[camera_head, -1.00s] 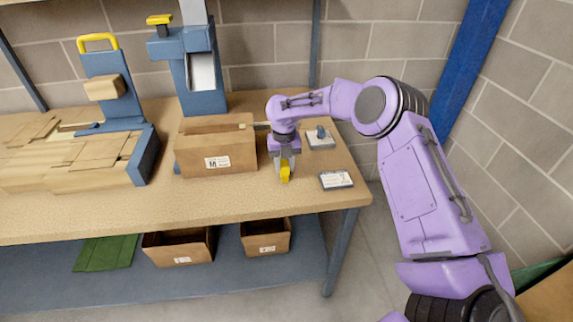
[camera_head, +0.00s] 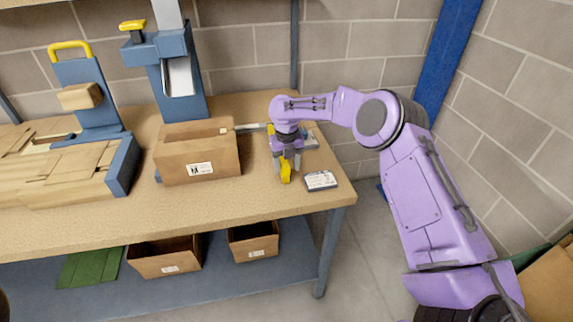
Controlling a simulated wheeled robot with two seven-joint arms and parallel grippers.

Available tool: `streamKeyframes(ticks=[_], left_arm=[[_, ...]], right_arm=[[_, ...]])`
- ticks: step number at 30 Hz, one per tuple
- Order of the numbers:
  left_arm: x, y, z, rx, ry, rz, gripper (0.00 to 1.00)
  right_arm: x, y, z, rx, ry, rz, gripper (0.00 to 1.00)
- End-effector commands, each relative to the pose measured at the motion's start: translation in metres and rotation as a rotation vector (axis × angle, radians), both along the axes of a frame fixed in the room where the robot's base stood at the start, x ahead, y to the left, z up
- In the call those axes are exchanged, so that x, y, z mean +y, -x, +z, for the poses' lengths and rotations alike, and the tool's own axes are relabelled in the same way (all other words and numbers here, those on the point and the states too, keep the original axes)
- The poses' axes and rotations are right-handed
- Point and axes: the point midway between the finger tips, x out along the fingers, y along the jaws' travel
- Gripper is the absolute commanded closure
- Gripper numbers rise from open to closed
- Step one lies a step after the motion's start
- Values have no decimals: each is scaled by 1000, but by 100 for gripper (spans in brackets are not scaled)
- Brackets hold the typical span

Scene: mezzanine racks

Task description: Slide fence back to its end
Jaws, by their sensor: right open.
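My right gripper (camera_head: 286,166) points down over the right end of the bench, to the right of an open cardboard box (camera_head: 199,170). Its fingers are apart. A yellow piece (camera_head: 286,174) shows between or just in front of the fingertips; I cannot tell whether they touch it, or whether it belongs to the fence. A thin grey bar (camera_head: 252,128) runs from behind the box toward the gripper, and its right end is hidden by my wrist. No part is clearly recognisable as the fence. My left gripper is out of view.
A white labelled card (camera_head: 320,180) lies just right of the gripper, near the bench's (camera_head: 225,208) right end. A light plate with a blue part (camera_head: 309,140) sits behind my wrist, partly hidden. A blue press-like stand (camera_head: 178,75) rises behind the box.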

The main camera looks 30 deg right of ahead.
Motion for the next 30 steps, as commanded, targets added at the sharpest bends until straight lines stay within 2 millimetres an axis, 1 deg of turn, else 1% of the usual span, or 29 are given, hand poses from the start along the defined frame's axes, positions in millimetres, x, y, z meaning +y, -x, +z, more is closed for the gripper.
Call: streamKeyframes(ticks=[2, 5, 10, 12, 15, 19, 30], left_arm=[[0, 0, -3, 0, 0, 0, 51], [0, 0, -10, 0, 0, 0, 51], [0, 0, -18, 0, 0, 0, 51], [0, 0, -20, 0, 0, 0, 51], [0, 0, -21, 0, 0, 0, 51], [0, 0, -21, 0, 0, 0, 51], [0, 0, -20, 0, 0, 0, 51]], right_arm=[[0, -1, 6, -4, -1, 0, 44], [0, -1, 24, -6, -1, 0, 44], [-1, -2, 67, -5, 0, -1, 44], [-1, -2, 81, -3, -1, 0, 44], [-2, -2, 95, -1, -1, -1, 44], [-2, -1, 103, 1, -1, -1, 44], [-2, -1, 103, 1, 0, -1, 44]])
